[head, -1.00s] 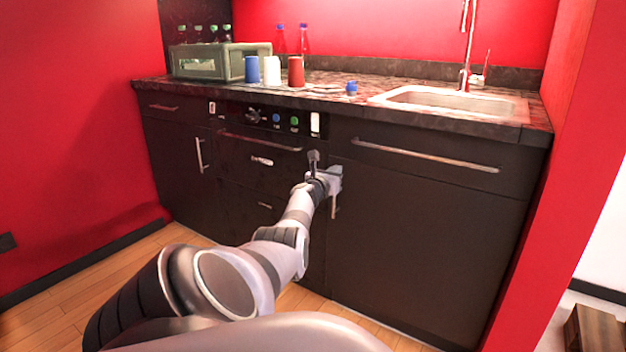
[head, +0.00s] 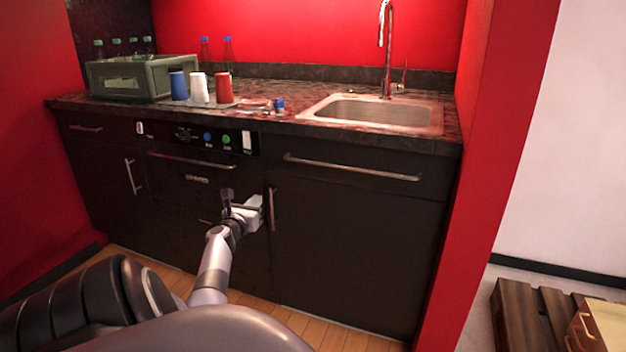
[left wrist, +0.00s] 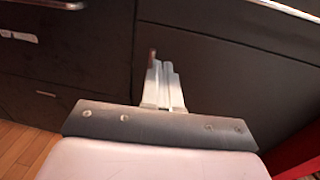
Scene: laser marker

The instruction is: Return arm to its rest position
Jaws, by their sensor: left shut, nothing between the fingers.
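My left arm reaches forward from the lower left in the head view. Its gripper (head: 246,206) is in front of the dark lower cabinet (head: 345,240), near the cabinet's vertical handle (head: 272,209). In the left wrist view the two fingers (left wrist: 163,78) lie together, shut and empty, in front of the dark cabinet front. Whether the fingertips touch the cabinet cannot be told. My right gripper is in neither view.
The counter bears a green crate (head: 128,78) of bottles, blue, white and red cups (head: 224,88), and a sink (head: 375,112). A red wall (head: 490,170) stands to the right. A wooden pallet (head: 528,318) lies at the lower right. Wooden floor shows below the cabinets.

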